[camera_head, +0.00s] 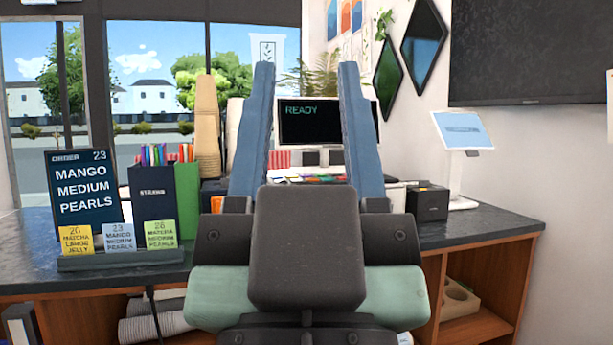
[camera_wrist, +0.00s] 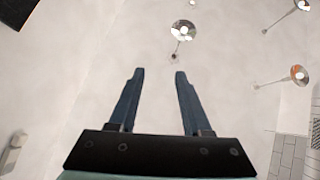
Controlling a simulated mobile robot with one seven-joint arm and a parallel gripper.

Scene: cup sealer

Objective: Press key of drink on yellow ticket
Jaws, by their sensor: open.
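The yellow ticket (camera_head: 76,240) stands in a dark holder on the counter at left; it reads 20, MATCHA LARGE JELLY. A blue ticket (camera_head: 118,237) and a green ticket (camera_head: 161,234) stand to its right. A row of coloured keys (camera_head: 308,179) lies on the counter below a black screen (camera_head: 328,112) reading READY; my gripper partly hides this area and I cannot read the key labels. My gripper (camera_head: 306,75) is raised in front of the counter, open and empty, fingers pointing up. In the wrist view my gripper (camera_wrist: 158,72) points at the ceiling.
A dark order board (camera_head: 84,190) reads 23, MANGO MEDIUM PEARLS. A straw box (camera_head: 154,212), a tall cup stack (camera_head: 208,125), a black box (camera_head: 428,202) and a white tablet stand (camera_head: 462,132) are on the counter (camera_head: 480,228). Ceiling lamps (camera_wrist: 183,31) show in the wrist view.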

